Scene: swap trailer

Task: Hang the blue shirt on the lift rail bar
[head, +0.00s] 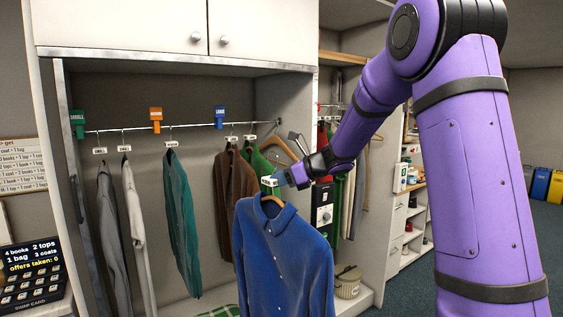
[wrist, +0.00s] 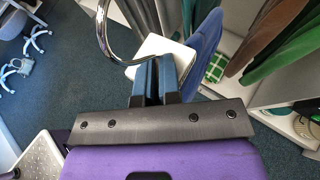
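The blue shirt (head: 285,258) hangs on a wooden hanger with a white tag, in front of the wardrobe in the head view. My gripper (head: 281,180) is shut on the hanger just by its tag. In the wrist view the blue fingers (wrist: 156,82) are closed at the white tag (wrist: 160,52), with the metal hook (wrist: 103,38) beyond, and part of the blue shirt (wrist: 205,40) shows. The lift rail bar (head: 190,126) runs across the wardrobe behind and above the shirt. The shirt is apart from the bar.
Grey, white, teal, brown and green garments hang on the bar, with green, orange (head: 156,120) and blue (head: 220,117) markers above it. A gap on the bar lies between the teal shirt (head: 181,220) and the brown one (head: 235,190). A control box (head: 323,205) stands at the right panel.

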